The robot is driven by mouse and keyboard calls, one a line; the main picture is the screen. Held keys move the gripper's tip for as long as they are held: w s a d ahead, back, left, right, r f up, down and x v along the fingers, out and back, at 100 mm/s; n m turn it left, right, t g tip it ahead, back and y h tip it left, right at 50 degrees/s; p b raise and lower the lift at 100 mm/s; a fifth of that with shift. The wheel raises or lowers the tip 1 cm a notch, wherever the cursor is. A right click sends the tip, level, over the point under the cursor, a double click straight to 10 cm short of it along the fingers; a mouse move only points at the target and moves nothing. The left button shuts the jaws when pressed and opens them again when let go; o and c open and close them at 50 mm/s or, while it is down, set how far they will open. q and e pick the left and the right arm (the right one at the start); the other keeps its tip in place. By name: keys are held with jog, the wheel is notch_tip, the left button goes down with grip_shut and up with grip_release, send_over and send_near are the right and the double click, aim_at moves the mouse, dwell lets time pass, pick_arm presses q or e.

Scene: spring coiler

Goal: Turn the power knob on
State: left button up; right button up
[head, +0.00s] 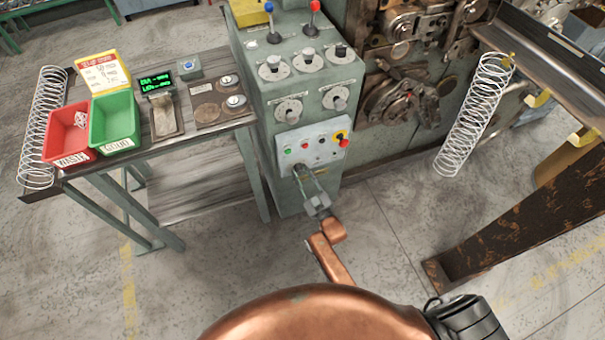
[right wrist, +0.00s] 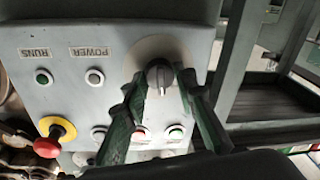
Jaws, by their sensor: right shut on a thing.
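The power knob (right wrist: 160,76) is a dark knob with a light mark on a round pale plate, on the light grey control panel (right wrist: 60,105). It shows between my finger tips in the right wrist view. In the head view my right gripper (head: 303,172) is at the lower left corner of the panel (head: 322,154), over the knob, which the fingers mostly hide there. The right gripper (right wrist: 161,88) is shut on the knob, one finger on each side. My left gripper is not in view.
A red emergency button on a yellow ring (right wrist: 50,140) and several small buttons share the panel. A side table (head: 180,165) at left holds red (head: 68,132) and green (head: 114,121) bins. Open floor lies in front of the cabinet.

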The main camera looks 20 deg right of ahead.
jog(key=m, duration=0.6)
jog(key=shift+t+h+p, duration=0.3)
jog(key=shift+p, duration=0.1)
jog(key=shift+a+f+m+h, duration=0.1)
jog(key=shift+m+h, duration=0.4)
jog(key=shift+m, duration=2.1)
jog(key=o, duration=1.2)
jog(key=shift+c, duration=0.2)
jog(key=shift+s, duration=0.15)
jog(key=s+f, duration=0.1)
jog(key=s, duration=1)
jog(key=shift+s+d+f, duration=0.2)
jog(key=shift+s, duration=0.15)
